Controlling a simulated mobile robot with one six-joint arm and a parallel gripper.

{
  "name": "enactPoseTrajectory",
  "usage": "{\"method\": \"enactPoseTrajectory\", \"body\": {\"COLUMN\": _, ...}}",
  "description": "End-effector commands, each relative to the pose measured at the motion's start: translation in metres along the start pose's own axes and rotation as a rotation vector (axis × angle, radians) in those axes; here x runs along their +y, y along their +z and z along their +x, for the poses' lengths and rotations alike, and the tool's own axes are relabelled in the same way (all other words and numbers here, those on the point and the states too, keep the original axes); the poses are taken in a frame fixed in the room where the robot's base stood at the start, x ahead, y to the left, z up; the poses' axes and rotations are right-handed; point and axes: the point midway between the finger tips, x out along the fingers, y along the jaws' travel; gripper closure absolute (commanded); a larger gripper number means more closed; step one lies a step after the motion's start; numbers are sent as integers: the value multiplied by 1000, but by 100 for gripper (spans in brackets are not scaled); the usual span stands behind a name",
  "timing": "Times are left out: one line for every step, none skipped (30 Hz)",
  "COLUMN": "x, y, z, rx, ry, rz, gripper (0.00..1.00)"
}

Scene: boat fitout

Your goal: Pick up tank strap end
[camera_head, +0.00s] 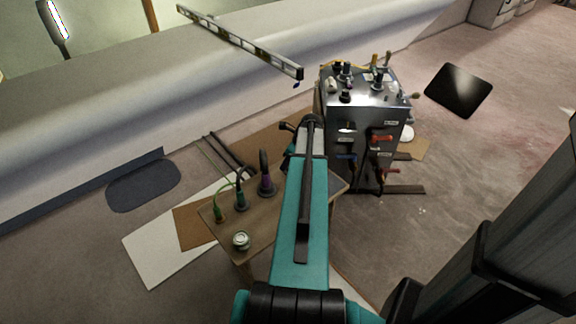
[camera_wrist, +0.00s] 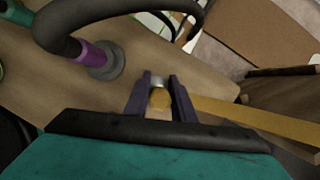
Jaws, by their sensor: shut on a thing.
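In the wrist view, my gripper (camera_wrist: 160,92) has its two dark fingers closed around a small tan and silvery piece, the strap end (camera_wrist: 160,100). A flat yellow strap (camera_wrist: 250,115) runs from beside the fingers toward the right edge. The grip lies over or close above the wooden table (camera_wrist: 30,62); I cannot tell whether the strap end touches it. In the head view, my arm hides the fingers and the strap end.
A purple-collared plug with a thick dark cable (camera_wrist: 95,58) stands close left of my gripper. On the table are a green plug (camera_head: 220,214), another dark plug (camera_head: 241,200) and a small round tin (camera_head: 241,241). A metal control box (camera_head: 362,125) stands behind, to the right.

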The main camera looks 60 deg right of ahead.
Motion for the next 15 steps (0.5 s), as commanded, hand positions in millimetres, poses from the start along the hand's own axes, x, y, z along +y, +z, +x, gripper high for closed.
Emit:
{"method": "enactPoseTrajectory", "body": {"x": -2, "y": -6, "z": -6, "rx": 0, "ry": -2, "rz": 3, "gripper": 100}}
{"method": "enactPoseTrajectory", "body": {"x": -3, "y": -11, "z": -8, "rx": 0, "ry": -1, "rz": 3, "gripper": 100}}
{"method": "enactPoseTrajectory", "body": {"x": -4, "y": -18, "z": -12, "rx": 0, "ry": -2, "rz": 4, "gripper": 100}}
{"method": "enactPoseTrajectory", "body": {"x": -5, "y": -22, "z": -15, "rx": 0, "ry": -2, "rz": 4, "gripper": 100}}
{"method": "enactPoseTrajectory", "body": {"x": -6, "y": -28, "z": -17, "rx": 0, "ry": -2, "rz": 3, "gripper": 100}}
{"method": "enactPoseTrajectory", "body": {"x": -8, "y": -35, "z": -21, "rx": 0, "ry": -2, "rz": 5, "gripper": 100}}
{"method": "enactPoseTrajectory", "body": {"x": -9, "y": -40, "z": -24, "rx": 0, "ry": -1, "rz": 5, "gripper": 100}}
{"method": "enactPoseTrajectory", "body": {"x": -10, "y": -46, "z": -27, "rx": 0, "ry": -1, "rz": 4, "gripper": 100}}
{"method": "enactPoseTrajectory", "body": {"x": -12, "y": -54, "z": -31, "rx": 0, "ry": -1, "rz": 5, "gripper": 100}}
{"method": "enactPoseTrajectory", "body": {"x": -14, "y": -59, "z": -34, "rx": 0, "ry": -1, "rz": 4, "gripper": 100}}
{"method": "enactPoseTrajectory", "body": {"x": -15, "y": -65, "z": -37, "rx": 0, "ry": -2, "rz": 4, "gripper": 100}}
{"method": "enactPoseTrajectory", "body": {"x": -17, "y": -73, "z": -41, "rx": -1, "ry": -2, "rz": 5, "gripper": 100}}
{"method": "enactPoseTrajectory", "body": {"x": -18, "y": -78, "z": -44, "rx": -1, "ry": -2, "rz": 4, "gripper": 100}}
{"method": "enactPoseTrajectory", "body": {"x": -19, "y": -84, "z": -47, "rx": 0, "ry": -2, "rz": 3, "gripper": 100}}
{"method": "enactPoseTrajectory", "body": {"x": -21, "y": -91, "z": -50, "rx": 0, "ry": -2, "rz": 4, "gripper": 100}}
